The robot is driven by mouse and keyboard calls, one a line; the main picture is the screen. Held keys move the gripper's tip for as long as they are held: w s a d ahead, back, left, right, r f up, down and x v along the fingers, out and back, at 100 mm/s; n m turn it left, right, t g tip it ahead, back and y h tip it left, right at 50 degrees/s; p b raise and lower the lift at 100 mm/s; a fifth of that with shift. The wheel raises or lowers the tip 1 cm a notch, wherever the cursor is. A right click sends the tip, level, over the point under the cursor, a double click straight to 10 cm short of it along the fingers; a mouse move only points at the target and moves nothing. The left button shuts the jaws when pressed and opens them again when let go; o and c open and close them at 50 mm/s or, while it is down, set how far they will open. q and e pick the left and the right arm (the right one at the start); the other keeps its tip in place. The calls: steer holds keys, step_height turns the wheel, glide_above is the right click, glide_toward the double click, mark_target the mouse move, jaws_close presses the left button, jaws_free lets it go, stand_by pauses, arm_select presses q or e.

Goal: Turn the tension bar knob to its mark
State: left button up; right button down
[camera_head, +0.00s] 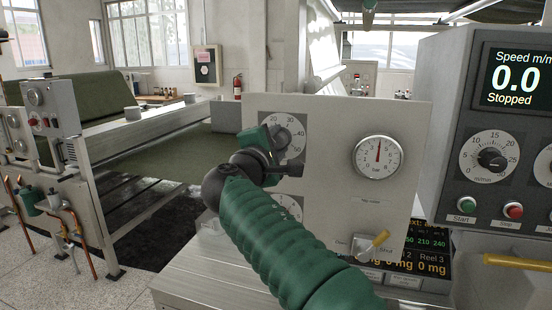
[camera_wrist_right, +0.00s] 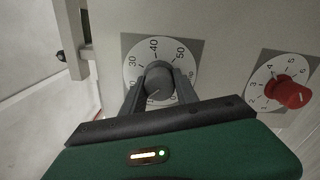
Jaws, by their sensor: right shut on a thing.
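A grey knob (camera_wrist_right: 158,80) sits on a round white dial (camera_wrist_right: 137,63) marked 30, 40 and 50 on a pale panel. This dial also shows in the head view (camera_head: 297,127) at the panel's upper left, partly behind my gripper. My right gripper (camera_wrist_right: 159,90) is shut on the grey knob, one finger on each side. It also shows in the head view (camera_head: 272,140). The knob's label and target mark cannot be made out. A red knob (camera_wrist_right: 293,94) on a second dial lies right of it in the wrist view. My left gripper is not in view.
The panel (camera_head: 345,115) also carries a pressure gauge (camera_head: 377,156), needle near 3, and a yellow-handled lever (camera_head: 372,243) below. My right forearm partly covers a lower dial (camera_head: 291,206). A grey console (camera_head: 450,110) at the right reads 0.0, Stopped.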

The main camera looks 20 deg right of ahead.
steer(key=shift+w+a+f+m+b, duration=0.1)
steer(key=shift+f+m+b, duration=0.15)
steer(key=shift+m+b, duration=0.45)
steer(key=shift+f+m+b, duration=0.2)
steer(key=shift+m+b, duration=0.25)
steer(key=shift+m, duration=0.35)
steer(key=c, duration=1.3)
jaws_free()
steer(key=o, duration=0.4)
steer(key=shift+s+r, duration=0.2)
steer(key=shift+s, duration=0.05)
steer(key=shift+c, duration=0.2)
steer(key=shift+r, duration=0.1)
